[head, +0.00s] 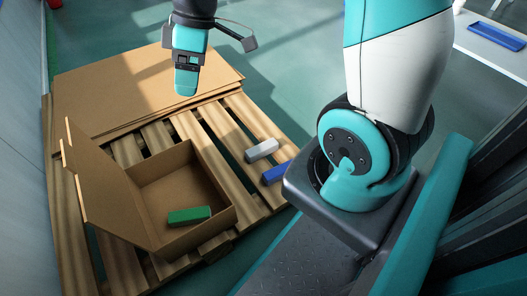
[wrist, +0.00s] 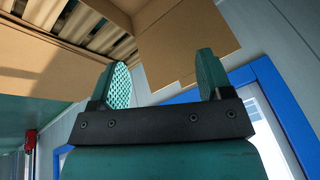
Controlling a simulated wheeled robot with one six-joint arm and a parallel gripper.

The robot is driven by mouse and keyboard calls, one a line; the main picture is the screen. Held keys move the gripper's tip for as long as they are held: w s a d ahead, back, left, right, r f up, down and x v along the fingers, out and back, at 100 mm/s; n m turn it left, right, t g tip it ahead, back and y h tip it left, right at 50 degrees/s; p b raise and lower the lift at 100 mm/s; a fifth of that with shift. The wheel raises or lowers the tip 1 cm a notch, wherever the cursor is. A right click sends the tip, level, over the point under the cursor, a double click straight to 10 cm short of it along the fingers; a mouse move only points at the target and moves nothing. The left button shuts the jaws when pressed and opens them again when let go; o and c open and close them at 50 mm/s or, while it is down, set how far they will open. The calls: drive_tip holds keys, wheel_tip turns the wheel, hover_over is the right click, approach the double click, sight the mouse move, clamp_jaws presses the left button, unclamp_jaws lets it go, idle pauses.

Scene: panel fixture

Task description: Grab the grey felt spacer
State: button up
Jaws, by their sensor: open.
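The grey felt spacer (head: 262,150) is a light grey block lying on the wooden pallet, to the right of the open cardboard box. My gripper (head: 187,85) is above the cardboard sheets at the back of the pallet, up and left of the spacer and apart from it. In the wrist view my gripper (wrist: 164,75) shows two green textured fingers spread wide with nothing between them. The spacer does not show in the wrist view.
A blue block (head: 276,173) lies just below the spacer on the pallet (head: 127,151). A green block (head: 189,215) lies inside the open cardboard box (head: 221,217). Flat cardboard sheets (head: 110,92) cover the pallet's back. Open green floor lies behind and right of the pallet.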

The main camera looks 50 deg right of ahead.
drive_tip(key=w+d+f+n+b, duration=0.1)
drive_tip(key=w+d+f, duration=0.4)
drive_tip(key=d+f, duration=0.65)
drive_tip(key=n+b, duration=0.2)
drive_tip(key=n, duration=0.2)
hover_over(263, 147)
drive_tip(key=s+d, duration=0.1)
drive_tip(key=d, duration=0.5)
wheel_tip(263, 147, down, 18)
drive_tip(key=shift+t, duration=0.4)
drive_tip(key=b+x, duration=0.2)
drive_tip(key=x, duration=0.2)
drive_tip(key=b+x, duration=0.2)
drive_tip(key=x, duration=0.2)
drive_tip(key=b+x, duration=0.2)
drive_tip(key=x, duration=0.2)
drive_tip(key=shift+s+f+b, duration=0.15)
drive_tip(key=shift+s+b, duration=0.15)
drive_tip(key=shift+b, duration=0.05)
drive_tip(key=b+x, duration=0.4)
drive_tip(key=x, duration=0.1)
drive_tip(key=shift+w+a+f, duration=0.1)
drive_tip(key=shift+a+f, duration=0.15)
drive_tip(key=shift+r, duration=0.1)
drive_tip(key=c, duration=1)
